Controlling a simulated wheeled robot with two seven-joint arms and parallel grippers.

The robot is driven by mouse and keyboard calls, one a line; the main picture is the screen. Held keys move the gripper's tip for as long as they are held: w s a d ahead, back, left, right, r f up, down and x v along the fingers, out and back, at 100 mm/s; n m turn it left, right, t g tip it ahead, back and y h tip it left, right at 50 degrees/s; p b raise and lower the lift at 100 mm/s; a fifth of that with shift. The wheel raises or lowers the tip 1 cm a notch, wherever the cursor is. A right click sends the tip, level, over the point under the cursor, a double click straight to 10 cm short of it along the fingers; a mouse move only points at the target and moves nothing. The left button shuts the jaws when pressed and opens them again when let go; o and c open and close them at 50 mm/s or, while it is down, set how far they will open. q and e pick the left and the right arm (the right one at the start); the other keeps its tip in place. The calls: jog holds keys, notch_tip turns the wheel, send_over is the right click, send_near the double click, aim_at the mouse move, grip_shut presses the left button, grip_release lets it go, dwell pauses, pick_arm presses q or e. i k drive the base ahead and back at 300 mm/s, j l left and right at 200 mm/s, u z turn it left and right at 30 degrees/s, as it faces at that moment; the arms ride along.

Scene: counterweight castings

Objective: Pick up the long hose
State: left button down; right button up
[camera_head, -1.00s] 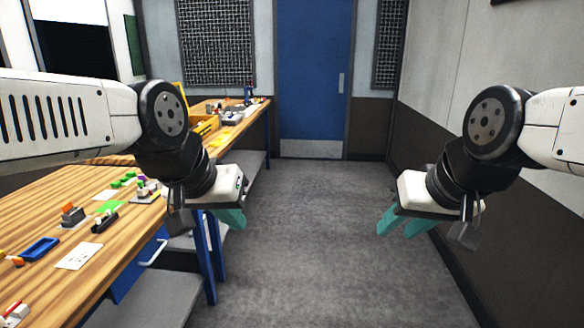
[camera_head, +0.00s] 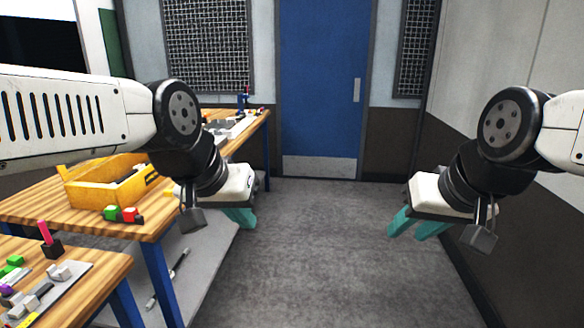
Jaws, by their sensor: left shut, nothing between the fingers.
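I cannot make out a long hose for certain in the head view. A thin, long grey item (camera_head: 167,279) lies on the lower shelf under the bench, too small to identify. My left gripper (camera_head: 241,217) hangs over the aisle beside the bench, its teal fingers shut and empty. My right gripper (camera_head: 412,226) hangs over the aisle near the right wall, its teal fingers apart with nothing between them. Neither gripper touches anything.
A yellow bin (camera_head: 105,185) and red and green blocks (camera_head: 123,214) stand on the far wooden bench (camera_head: 35,207). A nearer bench (camera_head: 95,262) holds small parts. A blue door (camera_head: 320,85) closes the far end. The grey floor (camera_head: 320,255) is clear.

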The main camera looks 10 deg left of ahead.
aim_at(137, 167)
jog(key=i, duration=1.35)
jog(key=i+u, duration=0.4)
jog(key=i+l+u, duration=0.1)
jog(key=i+u, duration=0.4)
jog(key=u, duration=0.35)
jog(key=i+u, duration=0.15)
jog(key=u, duration=0.3)
jog(key=i+u, duration=0.1)
jog(key=u, duration=0.4)
jog(key=i+l+u, duration=0.1)
jog(key=u, duration=0.35)
jog(key=i+l+u, duration=0.15)
jog(key=u, duration=0.25)
jog(key=i+l+u, duration=0.25)
jog(key=u, duration=0.2)
